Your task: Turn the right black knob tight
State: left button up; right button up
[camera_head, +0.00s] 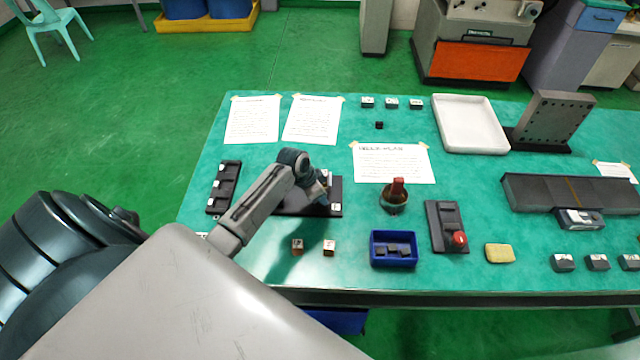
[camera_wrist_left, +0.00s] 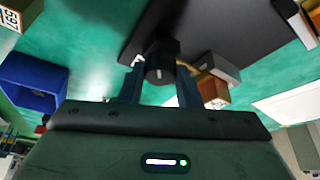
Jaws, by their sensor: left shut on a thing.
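My left gripper (camera_head: 318,192) reaches over a dark plate fixture (camera_head: 337,188) on the green table. In the left wrist view my gripper (camera_wrist_left: 160,78) is shut on a black knob (camera_wrist_left: 160,60), with one finger on each side. The knob has a white mark on its face and sits at the edge of the dark plate (camera_wrist_left: 240,25). In the head view the knob is hidden by the gripper, and most of the plate is covered by my arm. I cannot tell how tight the knob is. My right gripper is out of view.
Two small labelled blocks (camera_head: 313,247) lie in front of the fixture. A blue bin (camera_head: 394,262) with dark pieces and a red-handled item (camera_head: 397,195) stand to its right. A black rack (camera_head: 224,187) is to its left. Paper sheets (camera_head: 312,120) lie behind.

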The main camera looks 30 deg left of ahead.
pick_arm(q)
jog(key=m+b, duration=0.1)
jog(key=m, duration=0.1)
jog(key=m+g+h+b, duration=0.1)
jog(key=m+b, duration=0.1)
jog(key=m, duration=0.1)
jog(key=shift+w+a+f+m+g, duration=0.2)
jog(key=shift+m+g, duration=0.1)
jog(key=m+g+h+b, duration=0.1)
jog(key=m+b, duration=0.1)
jog(key=m, duration=0.1)
jog(key=shift+w+r+m+b, duration=0.1)
jog(key=shift+m+b, duration=0.3)
jog(key=shift+r+m+g+b, duration=0.1)
jog(key=shift+m+g+b, duration=0.45)
jog(key=shift+m, duration=0.35)
jog(key=o, duration=1)
jog(key=shift+c, duration=0.2)
